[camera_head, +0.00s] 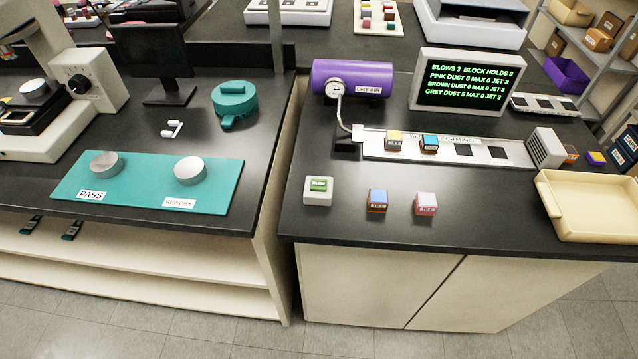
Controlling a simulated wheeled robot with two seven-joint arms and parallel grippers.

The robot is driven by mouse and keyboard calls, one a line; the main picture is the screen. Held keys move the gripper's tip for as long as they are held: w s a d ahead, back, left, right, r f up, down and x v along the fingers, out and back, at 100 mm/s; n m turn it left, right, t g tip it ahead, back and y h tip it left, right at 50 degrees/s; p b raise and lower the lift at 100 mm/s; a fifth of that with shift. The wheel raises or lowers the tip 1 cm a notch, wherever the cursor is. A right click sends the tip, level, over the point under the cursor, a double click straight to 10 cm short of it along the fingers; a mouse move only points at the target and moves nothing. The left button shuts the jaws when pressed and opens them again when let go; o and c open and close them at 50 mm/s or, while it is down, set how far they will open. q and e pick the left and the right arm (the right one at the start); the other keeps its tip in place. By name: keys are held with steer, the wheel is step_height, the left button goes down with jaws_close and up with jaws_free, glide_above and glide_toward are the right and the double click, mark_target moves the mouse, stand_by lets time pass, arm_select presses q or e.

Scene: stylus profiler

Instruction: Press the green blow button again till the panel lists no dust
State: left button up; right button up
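The green blow button (318,184) sits on a small white box near the front left of the right bench. Nothing touches it. The panel (470,83) stands behind it with green text: blows 3, block holds 9, pink dust 0, brown dust 0, grey dust 5, each with max 0 and jet 3. The purple dry air tank (352,76) has a gauge and a tube leading down to the white channel strip (375,153). Neither gripper is in view.
A blue-topped block (377,200) and a pink block (426,203) stand in front of the strip, right of the button. A cream tray (597,204) and a grey vented box (546,148) are at the right. A teal mat (140,186) lies on the left bench.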

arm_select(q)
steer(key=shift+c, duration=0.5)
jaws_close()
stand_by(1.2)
